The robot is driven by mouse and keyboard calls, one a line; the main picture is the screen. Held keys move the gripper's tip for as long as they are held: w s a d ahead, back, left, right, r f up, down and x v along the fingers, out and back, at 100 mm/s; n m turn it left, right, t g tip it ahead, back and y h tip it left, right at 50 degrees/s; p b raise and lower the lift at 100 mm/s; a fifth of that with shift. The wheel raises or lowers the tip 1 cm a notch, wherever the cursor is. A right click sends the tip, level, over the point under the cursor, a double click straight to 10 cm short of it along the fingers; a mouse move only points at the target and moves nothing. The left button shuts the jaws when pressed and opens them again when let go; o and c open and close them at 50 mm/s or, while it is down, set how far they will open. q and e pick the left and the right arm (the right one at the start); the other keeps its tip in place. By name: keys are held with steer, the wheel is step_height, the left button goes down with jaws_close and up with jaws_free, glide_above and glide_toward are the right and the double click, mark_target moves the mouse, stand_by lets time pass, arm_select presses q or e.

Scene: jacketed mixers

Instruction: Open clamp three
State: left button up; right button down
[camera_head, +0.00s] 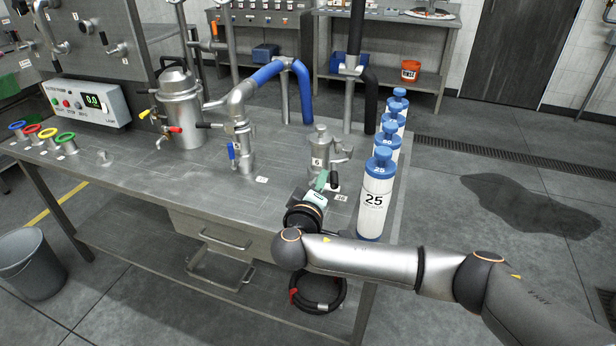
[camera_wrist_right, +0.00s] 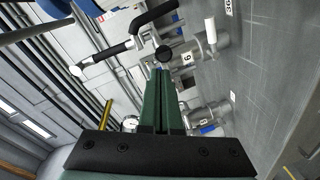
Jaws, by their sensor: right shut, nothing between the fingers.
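My right gripper (camera_head: 320,185) reaches over the front of the steel bench, close to a small steel fitting (camera_head: 320,146) with a label that looks like 6. In the right wrist view, its long green fingers (camera_wrist_right: 163,75) are together with nothing between them. Their tips are near a clamp-like steel part with a black handle (camera_wrist_right: 155,14) and a round black knob (camera_wrist_right: 165,55). I cannot tell if they touch. A black lever end (camera_head: 334,180) shows beside the gripper in the head view. I cannot read a label naming clamp three. My left gripper is not in view.
Several blue-capped white bottles (camera_head: 375,195) stand along the bench's right edge, close to my right arm. A steel vessel (camera_head: 180,110) and a pipe with a blue section (camera_head: 262,78) stand farther left. The bench's front left (camera_head: 150,185) is clear.

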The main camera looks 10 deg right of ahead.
steer(key=shift+d+f, duration=0.2)
steer(key=shift+d, duration=0.05)
steer(key=shift+s, duration=0.1)
